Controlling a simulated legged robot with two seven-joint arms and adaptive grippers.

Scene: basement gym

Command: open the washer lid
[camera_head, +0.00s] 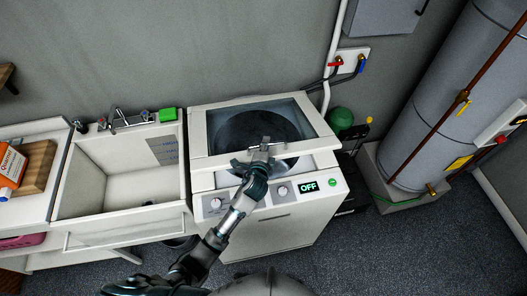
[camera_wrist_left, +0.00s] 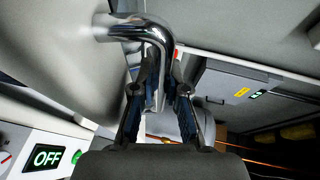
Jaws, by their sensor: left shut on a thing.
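The white washer (camera_head: 262,230) stands in the middle of the head view, with a dark round drum behind the glass of its lid (camera_head: 323,127). The lid's front edge looks raised a little, with the drum opening showing below it. My left gripper (camera_head: 262,158) is at the middle of that edge. In the left wrist view the fingers of my left gripper (camera_wrist_left: 164,88) are closed on the bent end of the chrome lid handle (camera_wrist_left: 150,32). The washer display (camera_head: 308,187) reads OFF. My right gripper is not in view.
A utility sink (camera_head: 120,215) adjoins the washer on the left, with a green sponge (camera_head: 167,115) on its back rim. A grey tank (camera_head: 437,110) with pipes stands at the right. A wall box (camera_head: 385,15) hangs above and behind the washer.

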